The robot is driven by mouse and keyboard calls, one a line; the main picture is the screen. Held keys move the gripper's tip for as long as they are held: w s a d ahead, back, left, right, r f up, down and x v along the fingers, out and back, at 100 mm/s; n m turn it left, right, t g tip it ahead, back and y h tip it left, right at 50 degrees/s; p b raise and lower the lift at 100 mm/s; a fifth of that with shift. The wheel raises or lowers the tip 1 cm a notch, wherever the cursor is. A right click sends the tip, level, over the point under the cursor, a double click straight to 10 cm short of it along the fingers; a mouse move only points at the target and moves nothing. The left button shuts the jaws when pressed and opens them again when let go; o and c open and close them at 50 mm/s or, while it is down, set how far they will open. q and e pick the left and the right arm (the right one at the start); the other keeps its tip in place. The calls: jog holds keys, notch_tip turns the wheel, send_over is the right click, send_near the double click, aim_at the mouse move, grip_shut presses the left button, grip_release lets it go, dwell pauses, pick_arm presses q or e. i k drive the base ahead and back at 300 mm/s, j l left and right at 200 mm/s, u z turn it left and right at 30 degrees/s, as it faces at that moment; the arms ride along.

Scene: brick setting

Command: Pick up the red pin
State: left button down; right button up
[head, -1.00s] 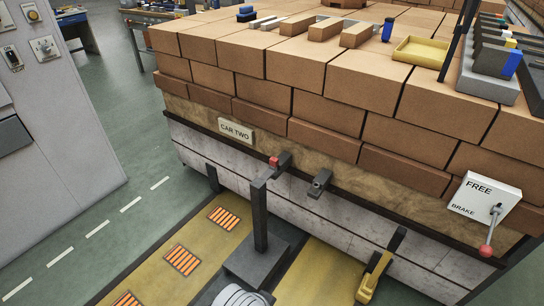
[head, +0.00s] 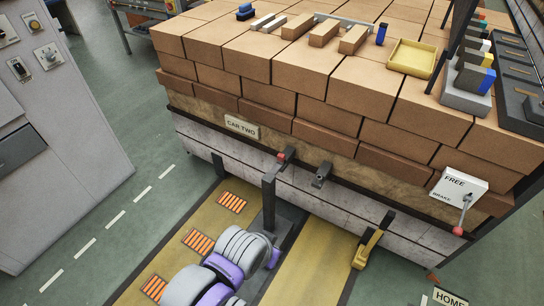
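The red pin (head: 281,157) is a small red piece at the dark bracket on the front of the brick-laden car, right of and below the CAR TWO plate (head: 241,126). It sits near the top of a dark upright post (head: 268,197); I cannot tell whether the two touch. A grey and purple arm of mine reaches in from the bottom, below and left of the pin, and is well apart from it. My other arm does not show.
A second dark bracket (head: 322,173) sticks out to the right of the pin. A yellow stand (head: 367,250) is on the floor. A white brake box (head: 459,194) with a red-knobbed lever is at right. A yellow tray (head: 412,58) lies on the bricks. A grey cabinet (head: 70,130) stands at left.

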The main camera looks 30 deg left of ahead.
aim_at(280, 158)
jog(key=j, duration=0.7)
jog(key=k+j+z, duration=0.1)
jog(key=j, duration=0.65)
jog(key=k+j, duration=0.1)
jog(key=j, duration=0.6)
jog(key=i+j+z, duration=0.1)
jog(key=j, duration=1)
jog(key=i+j, duration=0.2)
jog(key=j, duration=0.15)
jog(key=i+j+z, duration=0.15)
jog(key=i+j, duration=0.2)
jog(key=j, duration=0.3)
jog(key=i+j, duration=0.2)
jog(key=i, duration=0.25)
jog(key=i+j+z, duration=0.15)
jog(key=i, duration=0.3)
